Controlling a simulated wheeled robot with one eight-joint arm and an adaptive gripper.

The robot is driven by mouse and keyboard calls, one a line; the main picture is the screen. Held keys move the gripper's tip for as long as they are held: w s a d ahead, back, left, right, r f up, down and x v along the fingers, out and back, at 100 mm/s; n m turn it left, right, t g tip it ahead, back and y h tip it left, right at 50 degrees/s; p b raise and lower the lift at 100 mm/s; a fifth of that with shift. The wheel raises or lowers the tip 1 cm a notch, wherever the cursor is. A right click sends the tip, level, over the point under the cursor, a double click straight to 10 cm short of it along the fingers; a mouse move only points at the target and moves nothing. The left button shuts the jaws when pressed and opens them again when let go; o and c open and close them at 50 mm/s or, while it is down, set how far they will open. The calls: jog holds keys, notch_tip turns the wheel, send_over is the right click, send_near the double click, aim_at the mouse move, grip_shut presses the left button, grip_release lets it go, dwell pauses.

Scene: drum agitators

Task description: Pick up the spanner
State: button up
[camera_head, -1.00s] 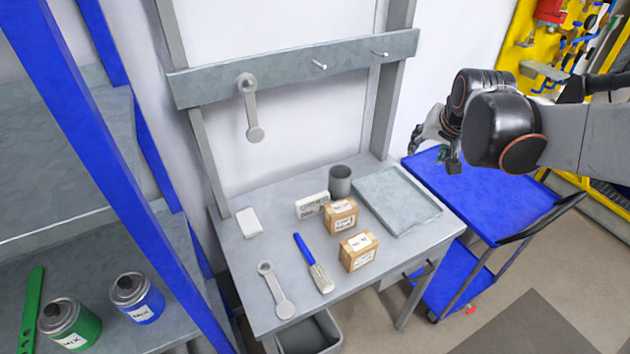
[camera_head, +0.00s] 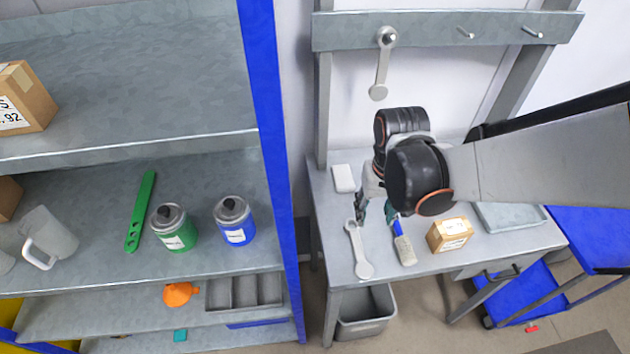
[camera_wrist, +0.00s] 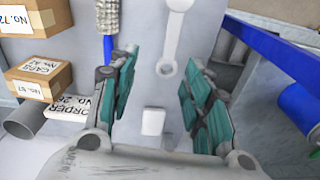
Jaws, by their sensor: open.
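A grey spanner (camera_head: 357,250) lies flat on the table near its left front edge, with a rounded head at each end. A similar spanner (camera_head: 382,68) hangs from a peg on the rail above. My gripper (camera_head: 376,213) is over the left part of the table, just behind the lying spanner, and is empty. In the wrist view its green-padded fingers (camera_wrist: 160,68) are spread apart. There the lying spanner (camera_wrist: 173,42) appears with one end between the fingertips and the rest reaching beyond them. I cannot tell the height of the fingers above it.
A blue-handled brush (camera_head: 403,247) lies close right of the spanner, with a cardboard box (camera_head: 450,234) further right. A white block (camera_head: 343,178) lies behind. A blue shelf post (camera_head: 268,150) stands left of the table. A grey bin (camera_head: 366,318) is below.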

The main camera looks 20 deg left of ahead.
jog(key=s+a, duration=0.2)
jog(key=s, duration=0.1)
jog(key=n+b, duration=0.1)
jog(key=b, duration=0.5)
send_over(358, 248)
jog(key=s, duration=0.1)
notch_tip(358, 248, down, 9)
jog(key=shift+s+a+r, duration=0.1)
jog(key=shift+s+a, duration=0.05)
jog(key=f+b, duration=0.1)
jog(key=f, duration=0.1)
jog(key=w+f+b, duration=0.1)
jog(key=f+b, duration=0.1)
jog(key=f, duration=0.1)
jog(key=shift+w+f, duration=0.15)
jog(key=shift+f, duration=0.15)
jog(key=shift+d+r, duration=0.1)
jog(key=shift+d, duration=0.1)
jog(key=shift+c, duration=0.6)
grip_shut()
